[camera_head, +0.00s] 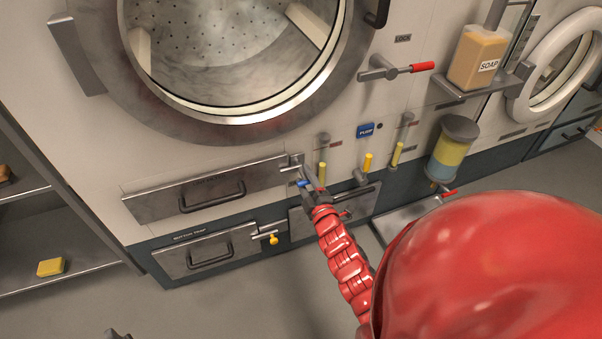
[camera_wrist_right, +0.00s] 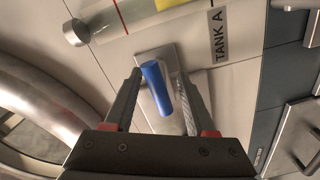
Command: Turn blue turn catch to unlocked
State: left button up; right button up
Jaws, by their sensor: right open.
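The blue turn catch (camera_head: 303,183) sits at the right end of the upper metal drawer front (camera_head: 208,186), below the big round door. In the right wrist view the blue lever (camera_wrist_right: 156,88) stands out from a square metal plate (camera_wrist_right: 148,64), slightly slanted. My right gripper (camera_head: 313,194) is at the catch, with its red arm reaching up from below. In the right wrist view its two fingers (camera_wrist_right: 160,80) are open, one on each side of the lever, with gaps visible.
A gauge tube (camera_wrist_right: 130,18) and "TANK A" label (camera_wrist_right: 218,36) are near the catch.

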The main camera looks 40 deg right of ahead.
aim_at(300, 169)
jog(key=shift+x, duration=1.6)
jog(key=shift+c, duration=0.2)
